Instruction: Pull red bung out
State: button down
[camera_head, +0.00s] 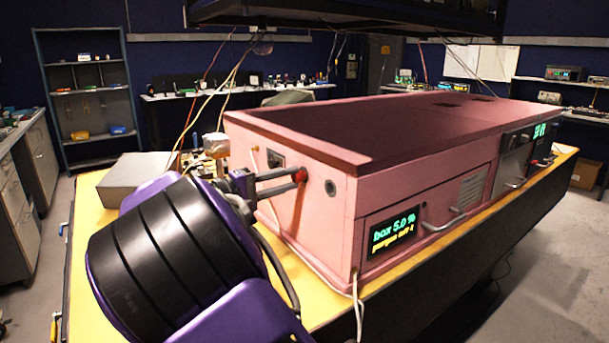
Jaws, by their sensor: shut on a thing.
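The red bung (301,175) is at the left end wall of the pink foam enclosure (345,200). My gripper (297,177) reaches in from the left with its two fingers shut on the bung. The bung is small in view, and I cannot tell whether it is still seated in the wall or just clear of it. A round dark port (330,187) shows on the same wall to the right of the bung. My purple and black arm hides the lower left part of the wall and bench.
The enclosure stands on a yellow bench (90,230). A grey box (135,177) and a foil-wrapped part (214,145) stand left of it. Cables hang from above, and a pale cable runs along the enclosure's base. A display (392,233) on the front reads "box 5.0 %".

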jog(key=shift+p+v, duration=0.35)
jog(key=shift+v, duration=2.15)
